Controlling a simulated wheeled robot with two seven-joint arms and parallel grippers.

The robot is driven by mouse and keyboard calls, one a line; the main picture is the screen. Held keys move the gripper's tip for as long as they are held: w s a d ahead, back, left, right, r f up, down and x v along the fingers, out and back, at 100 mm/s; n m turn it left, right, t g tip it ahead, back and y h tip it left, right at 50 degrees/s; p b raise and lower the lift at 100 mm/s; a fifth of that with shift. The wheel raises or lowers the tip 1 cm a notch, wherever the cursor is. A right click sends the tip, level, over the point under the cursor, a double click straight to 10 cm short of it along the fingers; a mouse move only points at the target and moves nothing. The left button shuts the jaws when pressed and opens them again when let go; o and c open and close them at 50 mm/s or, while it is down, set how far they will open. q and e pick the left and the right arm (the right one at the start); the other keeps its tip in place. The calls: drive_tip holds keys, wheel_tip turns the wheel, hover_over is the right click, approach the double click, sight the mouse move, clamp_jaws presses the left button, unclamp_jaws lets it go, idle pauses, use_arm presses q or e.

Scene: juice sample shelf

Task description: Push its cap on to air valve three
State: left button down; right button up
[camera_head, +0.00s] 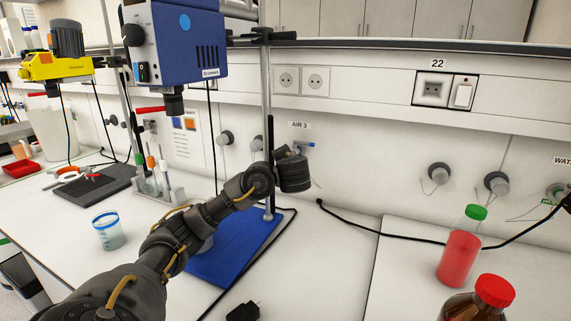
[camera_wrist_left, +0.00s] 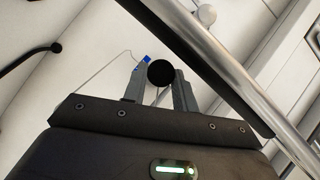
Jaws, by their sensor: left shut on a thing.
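My left gripper (camera_head: 292,170) is up at the wall just below the AIR 3 label (camera_head: 300,125), with its fingers pointing toward the wall and hidden behind its body in the head view. In the left wrist view its two grey fingers (camera_wrist_left: 159,92) are shut on a round black cap (camera_wrist_left: 160,72). A thin cord runs from the left toward the fingers. Air valve three (camera_head: 305,146) shows only as a small blue and grey part just behind the gripper. I cannot tell whether the cap touches the valve. My right gripper is not in view.
A metal stand rod (camera_head: 266,95) rises close to the left of my gripper and carries a blue stirrer motor (camera_head: 178,45). Other wall valves (camera_head: 438,173) are to the right. A red bottle (camera_head: 458,258) and a brown red-capped bottle (camera_head: 490,296) stand on the right bench.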

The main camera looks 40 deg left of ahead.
use_arm(q)
drive_tip(key=shift+w+a+b, duration=0.15)
drive_tip(key=shift+w+b, duration=0.35)
drive_tip(key=shift+w, duration=0.05)
drive_tip(key=shift+w+a+b, duration=0.15)
drive_tip(key=shift+w+b, duration=0.3)
drive_tip(key=shift+w, duration=0.1)
drive_tip(key=shift+w, duration=0.1)
idle(0.7)
